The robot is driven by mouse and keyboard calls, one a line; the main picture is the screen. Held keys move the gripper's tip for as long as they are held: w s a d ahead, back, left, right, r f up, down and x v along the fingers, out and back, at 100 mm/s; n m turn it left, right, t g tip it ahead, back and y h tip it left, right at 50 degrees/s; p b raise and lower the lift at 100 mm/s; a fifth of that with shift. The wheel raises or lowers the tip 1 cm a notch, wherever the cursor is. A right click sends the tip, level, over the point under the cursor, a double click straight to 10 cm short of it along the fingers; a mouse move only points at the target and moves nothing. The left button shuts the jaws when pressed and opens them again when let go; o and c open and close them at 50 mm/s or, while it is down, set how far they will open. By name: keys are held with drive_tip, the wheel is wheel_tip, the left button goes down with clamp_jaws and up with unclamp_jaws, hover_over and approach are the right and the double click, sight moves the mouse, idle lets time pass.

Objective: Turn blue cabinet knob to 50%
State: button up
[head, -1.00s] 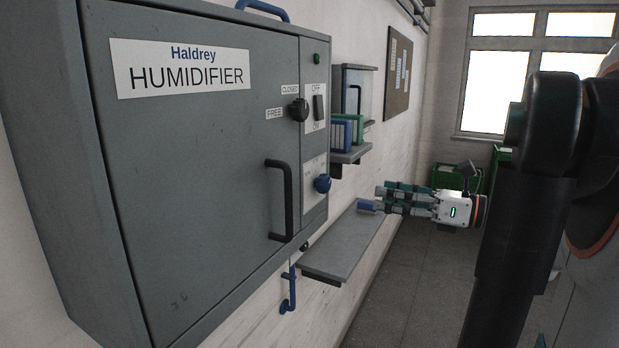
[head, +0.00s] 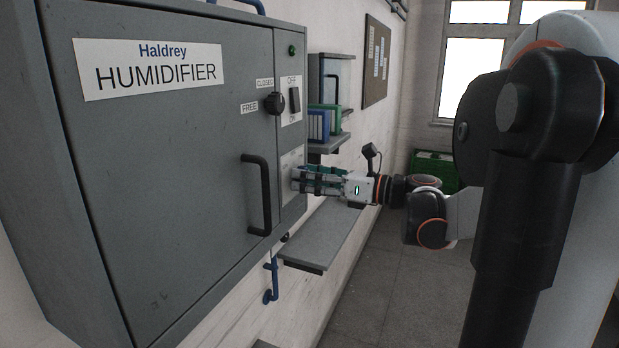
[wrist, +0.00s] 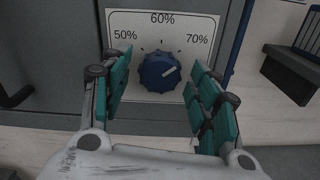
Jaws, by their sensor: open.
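The blue knob (wrist: 159,72) sits on a white dial plate (wrist: 203,22) marked 50%, 60% and 70% in the wrist view. Its pale pointer line is turned up and right, toward the 70% side. My gripper (wrist: 160,80) is open, with one teal-padded finger on each side of the knob and gaps between pads and knob. In the head view my gripper (head: 298,180) is at the dial plate on the grey humidifier cabinet (head: 170,170), and its fingers hide the knob.
The cabinet's black door handle (head: 258,195) stands out left of my gripper. A black latch knob (head: 274,104) and a rocker switch (head: 294,100) are above. A grey shelf (head: 325,235) lies below, and another holding binders (head: 318,124) is behind. Open floor lies right.

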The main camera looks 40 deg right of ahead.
drive_tip(key=shift+c, duration=0.6)
drive_tip(key=c, duration=0.9)
drive_tip(key=shift+c, duration=0.2)
drive_tip(key=n+b, duration=0.3)
drive_tip(key=n, duration=1.6)
drive_tip(key=shift+n+b, duration=0.3)
drive_tip(key=shift+n, duration=0.1)
